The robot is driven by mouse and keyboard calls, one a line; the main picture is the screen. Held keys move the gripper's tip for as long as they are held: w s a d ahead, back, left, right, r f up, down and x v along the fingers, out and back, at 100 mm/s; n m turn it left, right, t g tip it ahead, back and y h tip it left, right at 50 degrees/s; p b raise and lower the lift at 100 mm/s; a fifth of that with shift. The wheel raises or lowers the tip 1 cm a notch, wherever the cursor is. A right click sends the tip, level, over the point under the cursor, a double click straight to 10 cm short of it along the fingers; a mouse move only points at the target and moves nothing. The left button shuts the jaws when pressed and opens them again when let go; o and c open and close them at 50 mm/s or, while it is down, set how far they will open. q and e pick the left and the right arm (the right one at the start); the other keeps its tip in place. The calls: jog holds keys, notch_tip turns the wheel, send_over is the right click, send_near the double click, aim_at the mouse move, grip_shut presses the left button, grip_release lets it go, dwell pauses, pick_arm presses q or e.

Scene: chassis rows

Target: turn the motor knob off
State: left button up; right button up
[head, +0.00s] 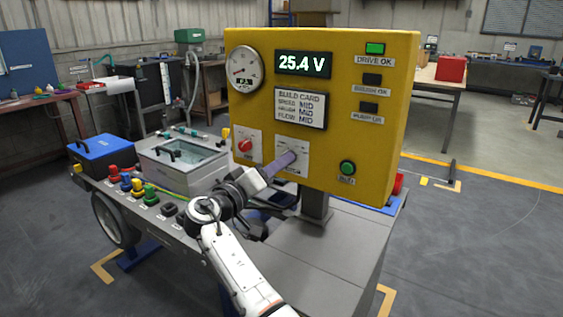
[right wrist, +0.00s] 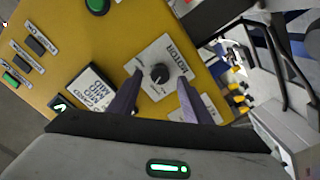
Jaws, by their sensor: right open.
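The motor knob (right wrist: 159,73) is a small black round knob on a white plate (right wrist: 152,55) labelled MOTOR, on the yellow panel. In the head view the plate (head: 303,160) sits low on the panel, and my finger hides most of the knob. My right gripper (right wrist: 161,78) is open, with one purple finger on each side of the knob in the right wrist view. Gaps show between the fingers and the knob. I cannot tell how far the tips are from the plate. The knob's setting is too small to read. My left gripper is not in view.
The yellow panel (head: 345,130) carries a gauge (head: 244,68), a display reading 25.4 V (head: 302,63), a build card (head: 300,108), a red knob (head: 245,146) left of the motor plate and a green button (head: 347,168) to its right. DRIVE OK (head: 375,48) is lit green.

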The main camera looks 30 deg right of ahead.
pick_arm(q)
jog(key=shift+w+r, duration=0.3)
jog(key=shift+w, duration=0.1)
pick_arm(e)
jog(key=x, duration=0.3)
jog(key=shift+a, duration=0.1)
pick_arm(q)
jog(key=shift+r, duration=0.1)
pick_arm(e)
jog(key=c, duration=1.1)
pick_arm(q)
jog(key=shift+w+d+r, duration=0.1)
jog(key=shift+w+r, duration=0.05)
